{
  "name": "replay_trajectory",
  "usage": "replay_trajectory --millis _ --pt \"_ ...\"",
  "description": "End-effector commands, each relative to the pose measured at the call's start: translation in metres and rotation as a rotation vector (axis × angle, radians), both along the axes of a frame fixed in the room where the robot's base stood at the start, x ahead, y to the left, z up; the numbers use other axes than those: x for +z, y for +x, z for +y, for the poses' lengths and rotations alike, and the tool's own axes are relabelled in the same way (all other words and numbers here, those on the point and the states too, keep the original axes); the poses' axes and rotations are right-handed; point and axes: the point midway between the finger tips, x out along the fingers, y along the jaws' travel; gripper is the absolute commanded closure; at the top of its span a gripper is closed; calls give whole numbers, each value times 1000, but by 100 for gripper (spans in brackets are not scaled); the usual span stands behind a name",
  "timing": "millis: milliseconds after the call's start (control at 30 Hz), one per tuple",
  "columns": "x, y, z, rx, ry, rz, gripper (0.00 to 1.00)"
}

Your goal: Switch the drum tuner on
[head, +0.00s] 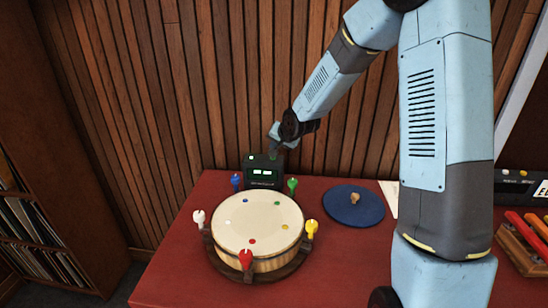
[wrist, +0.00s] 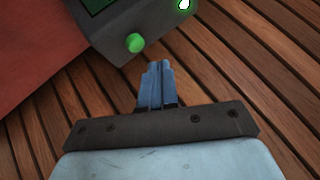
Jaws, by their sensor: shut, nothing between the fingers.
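The drum tuner (head: 263,172) is a small dark box with lit pale-green patches on its front, at the back of the red table behind the drum (head: 257,222). In the wrist view the tuner (wrist: 140,18) shows as a grey box with a round green button (wrist: 135,42) on one face, a bright green light (wrist: 184,4) and part of a dark screen. My gripper (head: 276,142) is just above and behind the tuner. In the wrist view my gripper (wrist: 155,66) is shut and empty, its fingertips close to the tuner's edge beside the button; I cannot tell whether they touch.
Coloured pegs, such as the green one (head: 292,185), stand round the drum. A blue disc (head: 353,205) with a knob lies to the right. The slatted wooden wall (head: 180,100) is close behind the tuner.

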Motion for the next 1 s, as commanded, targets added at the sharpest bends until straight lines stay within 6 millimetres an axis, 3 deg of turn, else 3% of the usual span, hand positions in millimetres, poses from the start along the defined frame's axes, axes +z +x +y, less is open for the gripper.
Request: replay_trajectory --millis 500,1000 --pt "38 0 0 -1 1 0 100" --pt "40 0 0 1 0 1 100"
